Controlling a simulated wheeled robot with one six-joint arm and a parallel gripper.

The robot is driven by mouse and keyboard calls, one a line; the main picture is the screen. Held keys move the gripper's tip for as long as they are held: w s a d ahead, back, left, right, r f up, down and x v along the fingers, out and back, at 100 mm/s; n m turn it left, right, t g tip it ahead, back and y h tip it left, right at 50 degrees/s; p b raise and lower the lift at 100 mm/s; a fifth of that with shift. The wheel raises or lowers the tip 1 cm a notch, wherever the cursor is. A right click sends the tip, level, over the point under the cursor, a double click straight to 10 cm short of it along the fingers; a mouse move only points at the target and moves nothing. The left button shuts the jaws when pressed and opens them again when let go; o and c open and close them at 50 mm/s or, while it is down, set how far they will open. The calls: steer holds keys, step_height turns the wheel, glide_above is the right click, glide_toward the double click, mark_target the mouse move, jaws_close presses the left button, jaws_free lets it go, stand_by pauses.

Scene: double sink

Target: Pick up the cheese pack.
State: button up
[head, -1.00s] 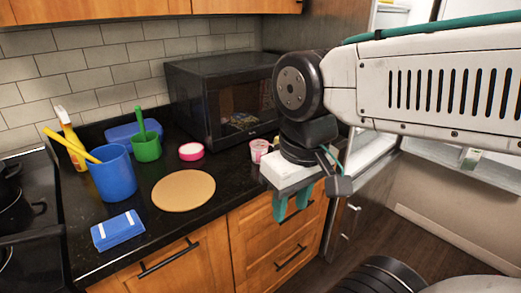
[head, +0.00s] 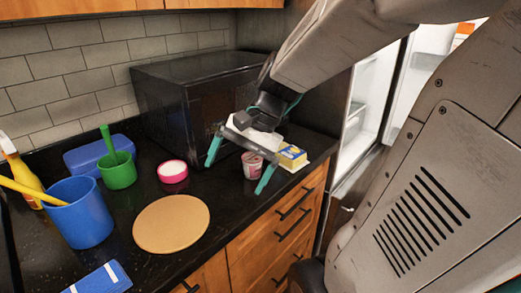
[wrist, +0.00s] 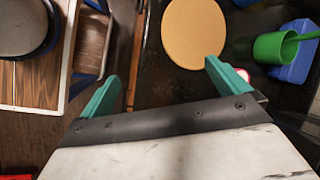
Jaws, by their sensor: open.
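A small yellow pack with a blue and white label (head: 292,154), which looks like the cheese pack, sits near the right end of the dark counter in the head view. A flat pale thing shows under or beside it. My gripper (head: 238,171) is open and empty above the counter, in front of the microwave and to the left of the pack. Its teal fingers are spread wide. In the wrist view my gripper (wrist: 162,76) has nothing between its fingers, and the pack does not show there.
The microwave (head: 190,108) is behind. A round tan board (head: 172,224), pink-rimmed bowl (head: 172,171), green cup (head: 117,170) and blue cup (head: 80,218) are to the left.

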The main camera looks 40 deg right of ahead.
steer(key=w+d+f+m+t+y, duration=0.25)
steer(key=w+d+m, duration=0.25)
steer(key=d+m, duration=0.3)
steer(key=m+t+h, duration=0.4)
steer(key=m+t, duration=0.3)
steer(key=m, duration=0.6)
glide_toward(287, 149)
steer(key=shift+w+a+f, duration=0.3)
steer(key=shift+a+f, duration=0.2)
steer(key=shift+a, duration=0.2)
steer(key=shift+w+d+f+t+h, duration=0.15)
steer(key=shift+w+f+t+h, duration=0.05)
steer(key=shift+f+t+h, duration=0.05)
steer(key=x, duration=0.7)
steer(key=shift+w+d+r, duration=0.1)
steer(key=shift+w+r, duration=0.1)
steer(key=shift+c, duration=0.3)
steer(key=c, duration=1.2)
